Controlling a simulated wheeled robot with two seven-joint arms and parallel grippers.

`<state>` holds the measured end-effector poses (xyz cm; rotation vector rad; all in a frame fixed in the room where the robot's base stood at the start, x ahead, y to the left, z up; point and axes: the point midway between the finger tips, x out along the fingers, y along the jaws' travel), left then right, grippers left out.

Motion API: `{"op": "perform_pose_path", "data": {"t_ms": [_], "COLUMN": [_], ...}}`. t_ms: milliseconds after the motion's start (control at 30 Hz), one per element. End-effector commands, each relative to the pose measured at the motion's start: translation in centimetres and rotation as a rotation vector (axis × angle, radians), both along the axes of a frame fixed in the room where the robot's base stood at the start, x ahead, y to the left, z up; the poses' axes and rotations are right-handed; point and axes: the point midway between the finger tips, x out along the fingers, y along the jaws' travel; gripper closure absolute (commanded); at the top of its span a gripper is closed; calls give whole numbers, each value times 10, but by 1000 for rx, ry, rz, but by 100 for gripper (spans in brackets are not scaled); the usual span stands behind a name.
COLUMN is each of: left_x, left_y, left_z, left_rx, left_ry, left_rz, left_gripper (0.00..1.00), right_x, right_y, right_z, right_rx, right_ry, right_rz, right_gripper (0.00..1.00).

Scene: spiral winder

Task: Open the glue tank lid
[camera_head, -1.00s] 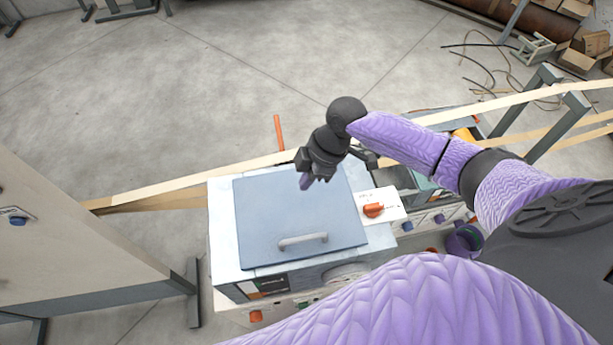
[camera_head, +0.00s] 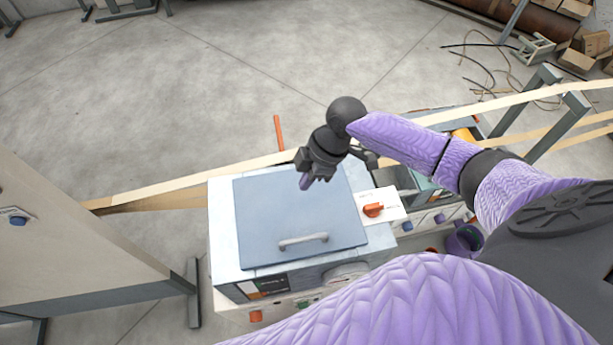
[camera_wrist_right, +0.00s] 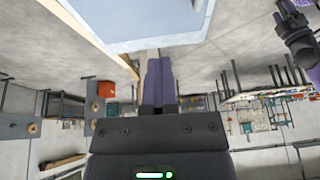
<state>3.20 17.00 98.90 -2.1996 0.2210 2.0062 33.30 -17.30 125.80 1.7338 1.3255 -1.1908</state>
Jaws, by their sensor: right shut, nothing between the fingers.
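The glue tank lid (camera_head: 290,205) is a flat blue-grey panel lying closed on top of the pale tank (camera_head: 221,235). Its light grey bar handle (camera_head: 303,242) is near the lid's front edge. My right gripper (camera_head: 306,183) is over the back right part of the lid, behind the handle and apart from it. Its fingers (camera_wrist_right: 159,82) are together and empty in the right wrist view, where the lid (camera_wrist_right: 140,22) shows at the top. I cannot tell whether the fingertips touch the lid.
An orange knob (camera_head: 373,210) on a white panel is right of the lid. A tan strip (camera_head: 190,187) runs behind the tank. A grey cabinet (camera_head: 70,240) stands at the left.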

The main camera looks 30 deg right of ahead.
Motion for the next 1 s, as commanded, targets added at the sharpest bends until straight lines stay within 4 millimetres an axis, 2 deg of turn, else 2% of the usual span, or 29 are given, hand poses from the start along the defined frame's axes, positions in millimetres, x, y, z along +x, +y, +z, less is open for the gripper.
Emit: {"op": "perform_pose_path", "data": {"t_ms": [33, 300, 533, 633, 900, 1000], "left_x": [0, 0, 0, 0, 0, 0], "left_y": [0, 0, 0, 0, 0, 0], "left_z": [0, 0, 0, -1, -11, -13], "left_rx": [0, 0, 0, 0, 0, 0], "left_ry": [0, 0, 0, 0, 0, 0], "left_rz": [0, 0, 0, 0, 0, 0], "left_gripper": [41, 41, 41, 41, 41, 41], "right_x": [0, 0, 0, 0, -5, -7], "right_y": [0, 0, 0, -3, -29, -34], "right_z": [0, 0, 0, 7, 66, 82], "right_rx": [0, 0, 0, -1, -4, -2], "right_ry": [0, 0, 0, -2, -4, -1], "right_rz": [0, 0, 0, -1, 0, -1], "right_gripper": [99, 45, 45, 45, 45, 45]}}
